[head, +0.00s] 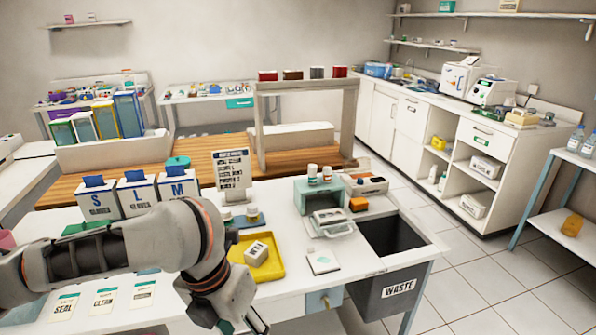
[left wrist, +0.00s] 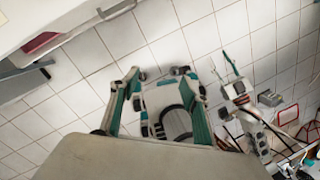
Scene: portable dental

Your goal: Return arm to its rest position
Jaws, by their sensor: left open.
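My left arm (head: 120,250) comes in from the left across the front of the white table. It bends down at the table's front edge. My left gripper (head: 245,322) hangs at the bottom of the head view, apart from the things on the table, and is partly cut off by the frame. It is open, and I see nothing held in it. The left wrist view looks down on the tiled floor (left wrist: 100,75).
The white table (head: 290,290) holds a yellow tray (head: 270,270) with a small white box, glove boxes (head: 137,195) marked S, L and M, and label cards (head: 103,298) near my arm. A waste bin (head: 395,285) is at the right. Open floor (head: 480,280) lies beyond.

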